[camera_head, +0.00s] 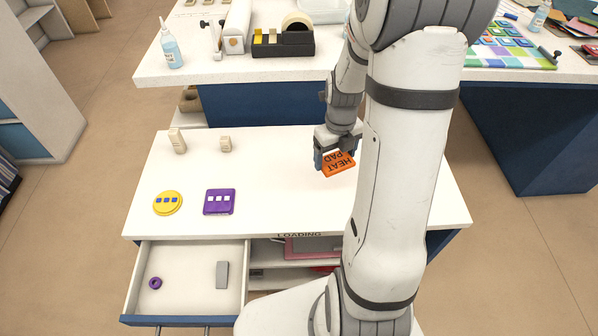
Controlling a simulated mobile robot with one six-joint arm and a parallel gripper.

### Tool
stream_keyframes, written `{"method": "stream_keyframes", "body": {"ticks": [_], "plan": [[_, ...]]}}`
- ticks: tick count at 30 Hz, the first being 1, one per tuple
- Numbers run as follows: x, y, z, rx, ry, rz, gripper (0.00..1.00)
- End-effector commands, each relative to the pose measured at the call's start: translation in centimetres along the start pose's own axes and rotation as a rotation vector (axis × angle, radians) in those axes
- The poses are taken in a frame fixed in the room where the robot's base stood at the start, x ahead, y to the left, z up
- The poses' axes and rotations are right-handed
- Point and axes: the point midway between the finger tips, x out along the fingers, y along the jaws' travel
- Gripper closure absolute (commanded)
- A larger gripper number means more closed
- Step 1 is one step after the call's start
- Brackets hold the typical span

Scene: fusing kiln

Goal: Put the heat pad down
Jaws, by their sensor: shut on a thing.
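The orange heat pad (338,163), with dark lettering on its top, is at the right part of the white tabletop of the low cabinet (290,205). My gripper (335,154) is shut on the heat pad at its far edge. The pad looks tilted; I cannot tell whether it touches the tabletop. My arm hides the right part of the tabletop.
A yellow round piece (167,203) and a purple square piece (219,202) lie at the left front. An open drawer (190,279) juts out below. The tabletop's middle is clear.

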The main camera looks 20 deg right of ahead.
Motion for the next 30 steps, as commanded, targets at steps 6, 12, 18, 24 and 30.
{"method": "stream_keyframes", "body": {"ticks": [6,12,18,24,30], "plan": [[2.9,-0.1,-0.2,0.036,0.005,0.002,0.41],[5.8,-0.1,-0.2,0.035,0.002,0.001,0.41],[7.5,-0.1,-0.2,0.034,0.002,0.001,0.41],[10.0,-0.1,-0.2,0.034,0.001,0.001,0.41],[9.9,-0.2,-0.1,0.034,-0.001,0.0,0.41]]}}
